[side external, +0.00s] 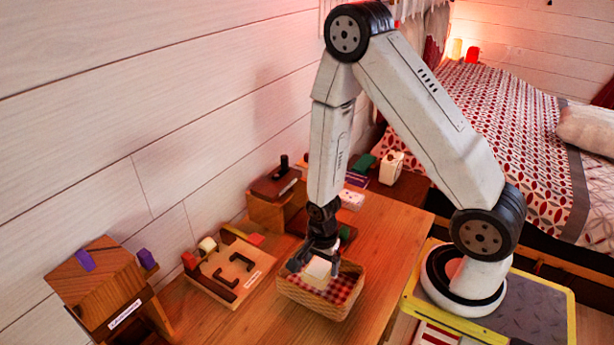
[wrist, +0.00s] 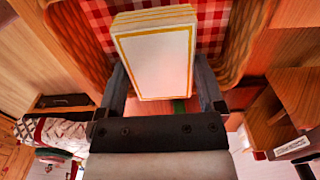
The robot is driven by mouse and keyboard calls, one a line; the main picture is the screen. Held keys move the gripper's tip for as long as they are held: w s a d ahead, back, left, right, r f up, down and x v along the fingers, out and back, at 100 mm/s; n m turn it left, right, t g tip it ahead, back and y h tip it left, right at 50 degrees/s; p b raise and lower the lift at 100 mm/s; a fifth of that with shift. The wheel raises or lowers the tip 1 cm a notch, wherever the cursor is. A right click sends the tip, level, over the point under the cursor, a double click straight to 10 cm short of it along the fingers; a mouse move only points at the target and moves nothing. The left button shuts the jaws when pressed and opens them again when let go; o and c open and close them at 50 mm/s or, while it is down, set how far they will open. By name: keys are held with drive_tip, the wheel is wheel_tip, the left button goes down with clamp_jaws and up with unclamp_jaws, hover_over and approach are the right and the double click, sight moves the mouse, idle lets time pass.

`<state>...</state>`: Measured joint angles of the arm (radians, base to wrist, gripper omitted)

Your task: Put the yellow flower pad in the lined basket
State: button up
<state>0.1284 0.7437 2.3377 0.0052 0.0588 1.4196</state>
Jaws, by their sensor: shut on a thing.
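My gripper (side external: 316,262) points down over the lined basket and is shut on the yellow flower pad (side external: 318,271). The pad shows as a pale block in the side view. In the wrist view the pad (wrist: 156,62) is a thick white block with a yellow border line, held between the two fingers; no flower shows on the visible face. The lined basket (side external: 310,301) is woven tan with a red and white checked lining, which also shows behind the pad in the wrist view (wrist: 97,18). I cannot tell whether the pad touches the lining.
Left of the basket is a wooden tray (side external: 232,271) with dark brackets. A wooden stand with purple pieces (side external: 100,285) is at the far left. A wooden box with a brown book (side external: 274,190) stands behind. The wooden table (side external: 385,245) is clear right of the basket.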

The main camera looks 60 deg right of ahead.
sight(321, 275)
drive_tip(key=shift+f, duration=0.5)
drive_tip(key=shift+f, duration=0.1)
drive_tip(key=shift+f, duration=1.7)
drive_tip(key=shift+f, duration=0.15)
drive_tip(key=o, duration=1)
drive_tip(key=shift+r, duration=6.15)
